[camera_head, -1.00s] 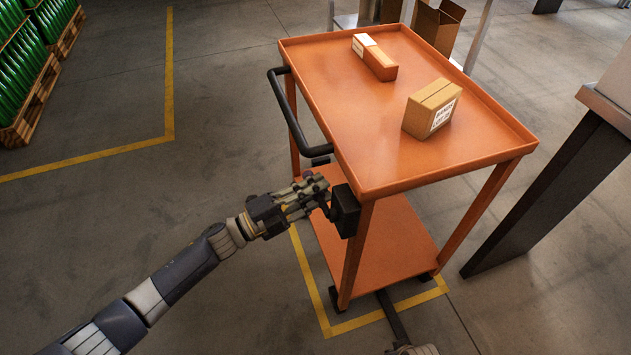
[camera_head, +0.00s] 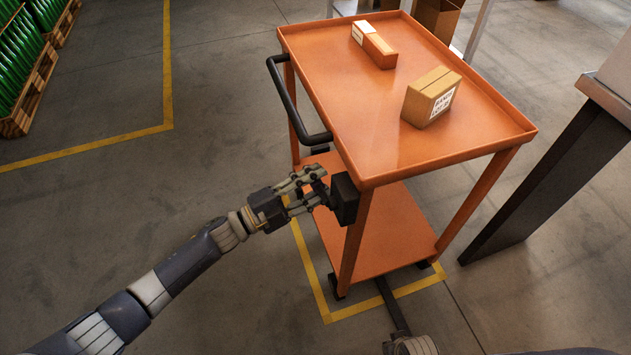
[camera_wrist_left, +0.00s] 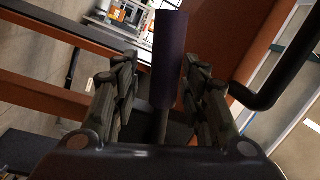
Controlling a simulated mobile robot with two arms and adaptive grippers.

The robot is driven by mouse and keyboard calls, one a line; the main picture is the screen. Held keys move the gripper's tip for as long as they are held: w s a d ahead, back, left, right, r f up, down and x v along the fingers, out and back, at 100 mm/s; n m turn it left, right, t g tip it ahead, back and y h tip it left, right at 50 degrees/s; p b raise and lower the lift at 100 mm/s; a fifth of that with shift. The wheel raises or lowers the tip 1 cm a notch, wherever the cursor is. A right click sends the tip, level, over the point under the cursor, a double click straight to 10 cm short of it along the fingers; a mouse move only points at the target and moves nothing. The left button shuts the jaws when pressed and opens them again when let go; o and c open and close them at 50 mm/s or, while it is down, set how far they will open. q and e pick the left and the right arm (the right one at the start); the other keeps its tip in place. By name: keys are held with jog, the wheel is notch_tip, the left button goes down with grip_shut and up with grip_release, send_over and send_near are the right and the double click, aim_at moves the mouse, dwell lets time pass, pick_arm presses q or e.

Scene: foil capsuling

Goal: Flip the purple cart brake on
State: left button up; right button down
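The orange cart (camera_head: 400,140) stands in the middle of the head view. A black box (camera_head: 344,199) is fixed at its near corner leg. The brake lever, a dark purple cylinder on a thin stem (camera_wrist_left: 171,60), stands between my left gripper's fingers in the left wrist view. My left gripper (camera_head: 312,188) is open beside the black box, with a finger on each side of the lever; gaps show, and contact is not clear. In the head view the fingers mostly hide the lever. At the bottom edge, a dark narrow part (camera_head: 395,308) appears to belong to my right arm; its fingers are not distinguishable.
A brown carton (camera_head: 430,97) and an orange-and-white box (camera_head: 374,46) rest on the cart's top. A grey table (camera_head: 605,105) stands at right.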

pick_arm(q)
jog(key=shift+r, duration=0.1)
jog(key=shift+a, duration=0.15)
jog(key=v, duration=1.1)
jog(key=shift+s+a, duration=0.2)
jog(key=shift+a, duration=0.1)
